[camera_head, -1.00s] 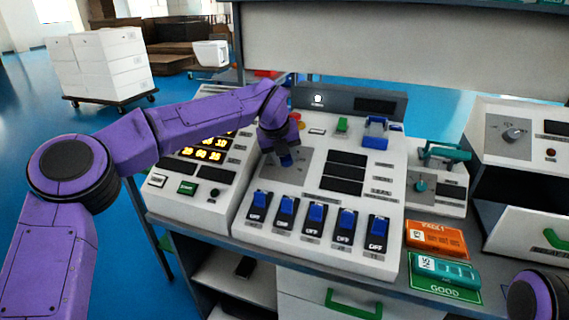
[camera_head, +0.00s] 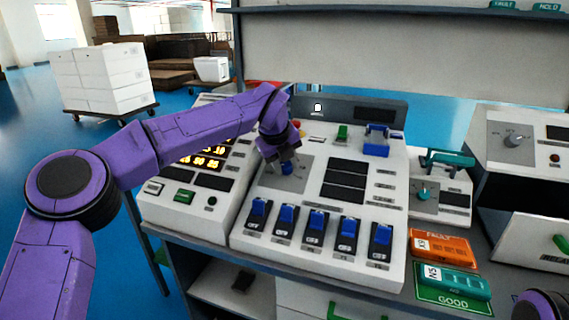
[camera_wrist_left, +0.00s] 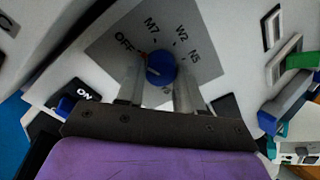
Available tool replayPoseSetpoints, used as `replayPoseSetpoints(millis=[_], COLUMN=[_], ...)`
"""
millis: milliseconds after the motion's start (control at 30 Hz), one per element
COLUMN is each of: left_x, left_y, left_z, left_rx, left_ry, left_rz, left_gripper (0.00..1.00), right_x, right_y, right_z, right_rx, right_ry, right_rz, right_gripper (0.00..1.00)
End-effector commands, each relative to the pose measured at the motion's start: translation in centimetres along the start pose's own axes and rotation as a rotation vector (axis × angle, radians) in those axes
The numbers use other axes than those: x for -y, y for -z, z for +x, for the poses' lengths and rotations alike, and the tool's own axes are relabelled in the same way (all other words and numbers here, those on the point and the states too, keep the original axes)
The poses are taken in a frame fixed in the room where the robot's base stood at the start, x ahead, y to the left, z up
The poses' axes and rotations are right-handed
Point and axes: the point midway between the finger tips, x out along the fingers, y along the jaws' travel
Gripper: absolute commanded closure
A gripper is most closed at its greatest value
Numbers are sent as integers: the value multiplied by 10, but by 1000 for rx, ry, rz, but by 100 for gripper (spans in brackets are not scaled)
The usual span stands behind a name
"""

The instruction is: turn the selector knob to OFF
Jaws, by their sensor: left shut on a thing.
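The blue selector knob (camera_wrist_left: 161,68) sits on a grey plate marked OFF, M7, W2 and N5 in the left wrist view. A small red mark shows at its edge on the OFF side; its exact setting is hard to read. My left gripper (camera_wrist_left: 159,88) is shut on the knob, one finger on each side of it. In the head view the left gripper (camera_head: 284,164) reaches down onto the grey plate (camera_head: 305,170) of the white console, and the knob (camera_head: 288,169) shows only partly. My right gripper is out of view; only part of my right arm shows at bottom right.
A row of blue rocker switches (camera_head: 316,218) stands in front of the knob on the same console. A lit display panel (camera_head: 205,160) is to its left. A blue-handled part (camera_head: 376,142) and a teal-handled box (camera_head: 440,190) are to the right.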

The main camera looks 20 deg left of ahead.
Motion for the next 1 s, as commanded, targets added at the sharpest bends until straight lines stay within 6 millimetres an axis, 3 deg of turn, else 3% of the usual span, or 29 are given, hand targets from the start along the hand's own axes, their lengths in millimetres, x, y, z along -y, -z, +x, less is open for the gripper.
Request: replayPoseSetpoints(millis=[67,100,167,200,467,567,833,1000], left_x=[1,1,1,1,0,1,1,0], left_y=[-2,-2,-1,-1,-1,-1,-1,-1], left_z=[-2,-2,-2,-1,-2,-11,-75,-100], left_rx=[4,4,3,3,1,3,4,3], left_ry=[4,4,4,3,2,4,5,4], left_rz=[-1,-1,0,0,0,1,-1,-1], left_gripper=[94,60,41,38,38,38,38,38], right_x=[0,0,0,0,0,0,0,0], right_y=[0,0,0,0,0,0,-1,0], right_z=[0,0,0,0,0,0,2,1], right_rx=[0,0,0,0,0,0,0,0], right_ry=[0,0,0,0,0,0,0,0], right_rz=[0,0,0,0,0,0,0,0], right_gripper=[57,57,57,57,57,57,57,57])
